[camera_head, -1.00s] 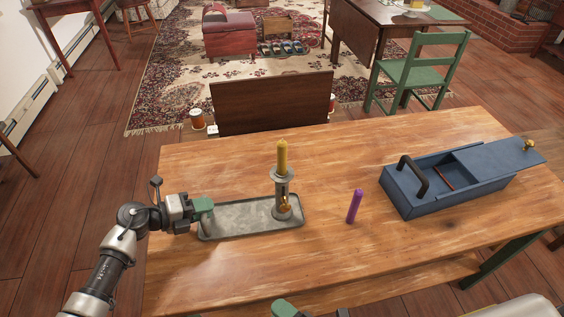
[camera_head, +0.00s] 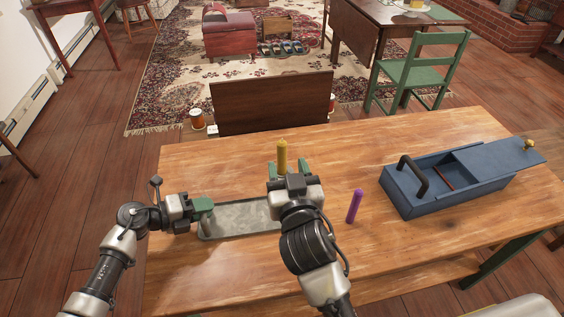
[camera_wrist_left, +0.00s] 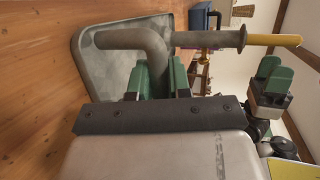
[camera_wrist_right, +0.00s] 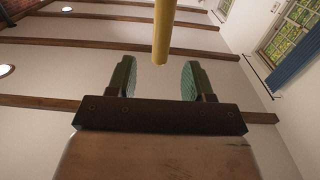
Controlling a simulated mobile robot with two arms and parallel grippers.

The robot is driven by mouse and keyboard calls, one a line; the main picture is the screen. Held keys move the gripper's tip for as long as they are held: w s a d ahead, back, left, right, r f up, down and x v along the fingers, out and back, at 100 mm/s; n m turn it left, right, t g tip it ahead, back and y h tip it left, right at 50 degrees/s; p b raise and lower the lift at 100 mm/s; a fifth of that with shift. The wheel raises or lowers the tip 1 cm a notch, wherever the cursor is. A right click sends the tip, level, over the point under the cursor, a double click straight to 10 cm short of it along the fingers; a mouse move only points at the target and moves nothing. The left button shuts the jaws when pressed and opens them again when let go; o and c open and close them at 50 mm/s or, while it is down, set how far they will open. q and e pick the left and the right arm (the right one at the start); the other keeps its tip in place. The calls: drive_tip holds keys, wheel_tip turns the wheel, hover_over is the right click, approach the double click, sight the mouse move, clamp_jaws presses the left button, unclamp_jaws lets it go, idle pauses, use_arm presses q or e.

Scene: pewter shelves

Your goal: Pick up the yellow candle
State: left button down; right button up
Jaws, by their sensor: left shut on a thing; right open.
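The yellow candle (camera_head: 282,156) stands upright in a grey candle holder on the grey tray (camera_head: 238,213). The holder is hidden by my right arm in the head view, but it shows in the left wrist view (camera_wrist_left: 215,39). My right gripper (camera_head: 287,166) is open at the candle, on its near side. In the right wrist view the candle (camera_wrist_right: 163,30) appears between the two separated fingers (camera_wrist_right: 157,78), with gaps on both sides. My left gripper (camera_head: 204,207) is shut on the grey bent handle (camera_wrist_left: 150,60) at the tray's left end.
A purple candle (camera_head: 354,206) stands on the wooden table (camera_head: 400,268), right of my right arm. A blue box (camera_head: 430,200) with a dark handle and a partly slid lid is further right.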

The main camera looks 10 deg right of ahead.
sight(283, 156)
drive_tip(key=w, duration=0.8)
drive_tip(key=shift+f, duration=0.4)
drive_tip(key=shift+s, duration=0.1)
clamp_jaws()
